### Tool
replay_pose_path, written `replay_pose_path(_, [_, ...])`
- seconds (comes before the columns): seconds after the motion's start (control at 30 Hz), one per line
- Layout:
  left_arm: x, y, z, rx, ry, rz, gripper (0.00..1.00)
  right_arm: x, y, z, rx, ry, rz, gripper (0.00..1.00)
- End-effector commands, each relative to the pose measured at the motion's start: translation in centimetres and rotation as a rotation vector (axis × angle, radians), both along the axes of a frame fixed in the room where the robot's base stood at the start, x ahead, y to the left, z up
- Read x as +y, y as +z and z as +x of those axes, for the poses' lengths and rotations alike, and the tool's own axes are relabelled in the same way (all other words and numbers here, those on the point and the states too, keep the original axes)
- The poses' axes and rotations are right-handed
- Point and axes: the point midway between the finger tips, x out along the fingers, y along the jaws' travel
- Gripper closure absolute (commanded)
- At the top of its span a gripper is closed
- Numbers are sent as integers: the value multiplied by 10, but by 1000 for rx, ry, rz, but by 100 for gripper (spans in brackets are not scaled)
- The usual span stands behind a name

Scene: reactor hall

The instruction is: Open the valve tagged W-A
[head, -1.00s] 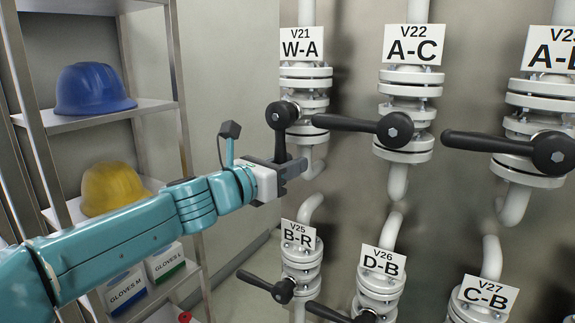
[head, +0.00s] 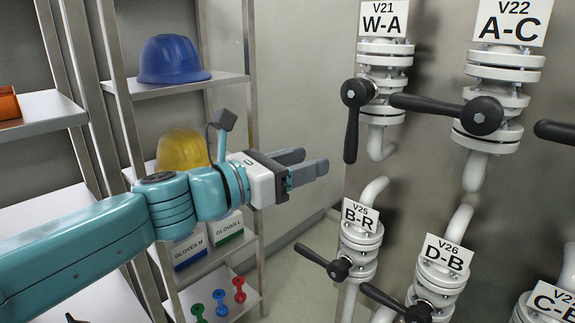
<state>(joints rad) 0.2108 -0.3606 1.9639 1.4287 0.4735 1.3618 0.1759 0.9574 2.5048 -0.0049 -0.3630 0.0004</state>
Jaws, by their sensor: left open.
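The valve tagged W-A (head: 385,68), also marked V21, is on a white vertical pipe at the upper right of the head view. Its black lever handle (head: 352,128) points straight down from the hub, along the line of the pipe. My left gripper (head: 316,163) is left of the lever's lower end, with a gap between them. Its two grey fingers point right, apart and empty. My right gripper is not in view.
Valve A-C (head: 490,100) is close on the right, its lever pointing left toward W-A. Valves B-R (head: 360,245) and D-B (head: 440,275) are below. A shelf on the left holds a blue helmet (head: 172,60) and a yellow helmet (head: 184,150).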

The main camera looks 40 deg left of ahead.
Motion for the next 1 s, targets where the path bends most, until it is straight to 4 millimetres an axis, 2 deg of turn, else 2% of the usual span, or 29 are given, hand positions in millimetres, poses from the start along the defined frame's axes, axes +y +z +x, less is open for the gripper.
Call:
replay_pose_path(0.1, [6, 0, -17, 0, 2, 1, 51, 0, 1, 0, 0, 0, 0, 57])
replay_pose_path(0.23, [7, 0, -26, 1, -1, 0, 51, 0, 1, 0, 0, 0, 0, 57])
replay_pose_path(0.83, [7, 2, -27, 0, -3, 0, 51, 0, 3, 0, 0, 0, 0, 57])
replay_pose_path(0.87, [5, 2, -24, 9, -9, -3, 51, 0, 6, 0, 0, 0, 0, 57])
replay_pose_path(0.93, [0, -12, -9, 54, -33, -17, 51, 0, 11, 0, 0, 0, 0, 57])
replay_pose_path(0.97, [-3, -22, 1, 84, -47, -26, 51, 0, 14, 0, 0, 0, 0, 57])
replay_pose_path(1.0, [-9, -40, 15, 136, -72, -41, 51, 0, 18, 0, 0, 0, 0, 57])
